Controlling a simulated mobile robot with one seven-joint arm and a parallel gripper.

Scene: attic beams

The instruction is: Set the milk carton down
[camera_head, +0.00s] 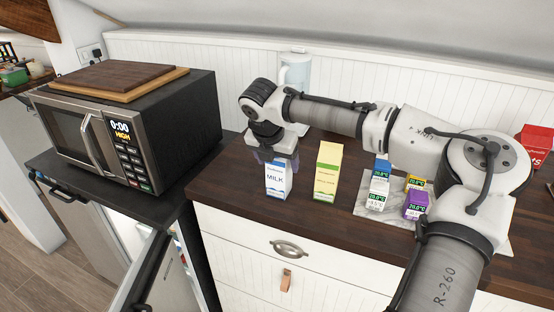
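The milk carton (277,183) is white and blue with the word MILK on its front. It stands upright at the front left of the dark wooden countertop (232,183). My gripper (276,160) is directly above it and reaches down to its top. The fingertips are partly hidden, and I cannot tell whether they grip the carton or only lie beside it. The carton's base looks level with the counter, but I cannot tell whether it touches.
A yellow carton (327,172) stands just right of the milk. A microwave (130,130) with wooden boards (115,78) on top is at left. A pale blue pitcher (296,75) stands behind my arm.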

